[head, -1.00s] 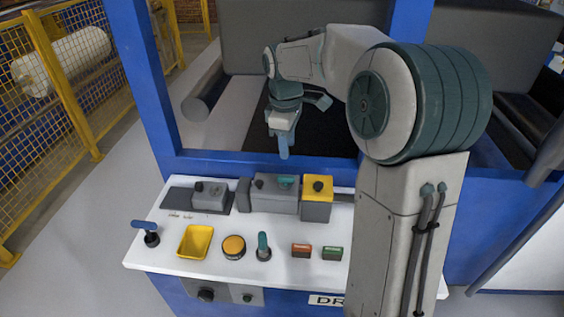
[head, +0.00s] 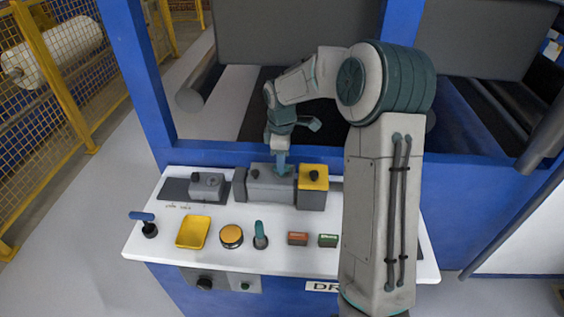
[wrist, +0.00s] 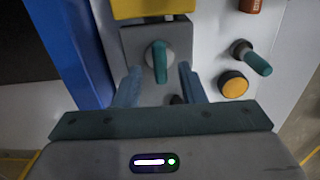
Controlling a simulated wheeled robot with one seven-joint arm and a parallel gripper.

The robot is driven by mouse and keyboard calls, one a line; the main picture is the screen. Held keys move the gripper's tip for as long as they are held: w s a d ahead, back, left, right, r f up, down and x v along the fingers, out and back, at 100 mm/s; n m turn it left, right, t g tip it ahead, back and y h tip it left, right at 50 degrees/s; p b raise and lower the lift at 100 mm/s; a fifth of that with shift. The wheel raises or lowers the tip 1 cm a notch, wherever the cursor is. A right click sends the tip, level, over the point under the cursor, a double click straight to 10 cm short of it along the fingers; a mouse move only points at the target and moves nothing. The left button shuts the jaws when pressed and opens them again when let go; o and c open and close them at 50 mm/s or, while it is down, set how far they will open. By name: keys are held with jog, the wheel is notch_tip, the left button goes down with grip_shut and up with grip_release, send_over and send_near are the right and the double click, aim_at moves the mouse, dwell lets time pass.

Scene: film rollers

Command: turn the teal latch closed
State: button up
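The teal latch (wrist: 160,62) sits on a round pale base on top of a grey box (head: 263,190). In the wrist view its handle lies along the box, pointing up and down the picture. My gripper (wrist: 159,70) is open, with one blue finger on each side of the latch and visible gaps between. I cannot tell whether the fingertips are down at the latch's height. In the head view my gripper (head: 281,169) is over the right part of the box and hides the latch.
A yellow-topped box (head: 313,178) adjoins the grey box on the right. A black knob (wrist: 176,99) is on the grey box. In front stand a teal lever (head: 260,236), an orange button (head: 231,236) and a yellow tray (head: 194,231). A blue post (head: 138,82) rises behind left.

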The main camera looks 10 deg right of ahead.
jog(key=shift+f, duration=1)
grip_shut()
